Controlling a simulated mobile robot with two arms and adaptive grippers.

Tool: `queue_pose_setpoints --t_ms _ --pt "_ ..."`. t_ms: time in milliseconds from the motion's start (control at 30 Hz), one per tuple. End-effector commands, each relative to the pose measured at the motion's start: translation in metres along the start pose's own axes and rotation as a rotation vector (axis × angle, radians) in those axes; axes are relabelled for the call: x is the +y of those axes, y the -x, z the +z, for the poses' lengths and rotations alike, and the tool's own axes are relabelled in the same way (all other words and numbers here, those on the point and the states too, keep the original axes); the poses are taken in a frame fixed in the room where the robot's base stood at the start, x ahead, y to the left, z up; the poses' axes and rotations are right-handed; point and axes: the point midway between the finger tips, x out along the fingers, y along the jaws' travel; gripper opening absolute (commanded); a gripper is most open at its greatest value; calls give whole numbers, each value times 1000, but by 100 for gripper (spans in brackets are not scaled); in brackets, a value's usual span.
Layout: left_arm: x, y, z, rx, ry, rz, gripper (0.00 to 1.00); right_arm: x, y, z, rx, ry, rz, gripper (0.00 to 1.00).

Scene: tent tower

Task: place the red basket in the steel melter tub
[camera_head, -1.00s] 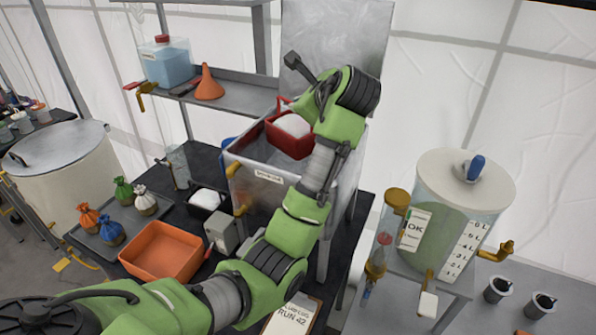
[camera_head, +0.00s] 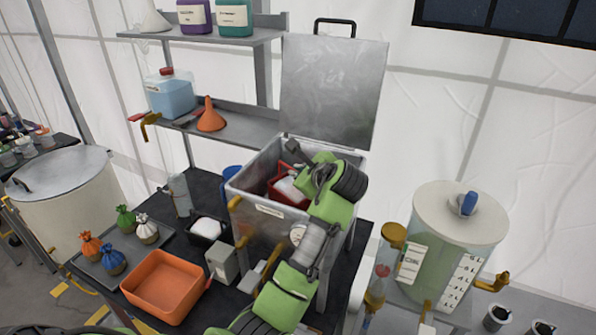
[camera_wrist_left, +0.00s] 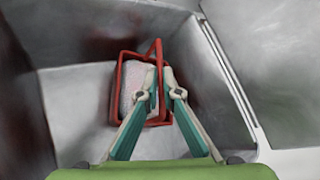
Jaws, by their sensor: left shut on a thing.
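The red basket (camera_head: 274,190) holds white material and is inside the open steel melter tub (camera_head: 262,222), below its rim. My left gripper (camera_head: 298,166) reaches into the tub from above and partly hides the basket. In the left wrist view the gripper (camera_wrist_left: 162,92) is shut on the handle of the basket (camera_wrist_left: 118,95), at the basket's right side. Bare steel of the tub (camera_wrist_left: 75,95) shows left of the basket. I cannot tell whether the basket touches the tub floor. My right gripper is not in view.
The tub's lid (camera_head: 333,90) stands open behind it. An orange tray (camera_head: 165,287), a black container (camera_head: 207,229) and a tray of small tied sacks (camera_head: 120,240) are to the left. A clear tank (camera_head: 455,245) stands to the right. A shelf (camera_head: 245,118) is behind.

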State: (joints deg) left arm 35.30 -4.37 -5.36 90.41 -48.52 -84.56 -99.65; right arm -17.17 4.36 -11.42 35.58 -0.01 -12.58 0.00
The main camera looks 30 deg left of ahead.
Motion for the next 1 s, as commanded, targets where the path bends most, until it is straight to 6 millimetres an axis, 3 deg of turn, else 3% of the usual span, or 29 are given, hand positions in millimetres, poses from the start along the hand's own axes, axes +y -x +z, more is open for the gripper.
queue_pose_setpoints --t_ms 67,133,567,667,1000 --pt "-1 0 1 -4 1 -5 0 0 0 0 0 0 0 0" --pt "1 -1 -1 0 0 0 21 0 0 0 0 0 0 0" --pt "0 3 -1 0 1 -2 22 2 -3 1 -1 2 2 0" --pt "0 15 -2 1 2 -4 22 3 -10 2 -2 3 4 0" --pt "0 86 -2 1 3 -6 22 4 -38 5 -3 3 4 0"
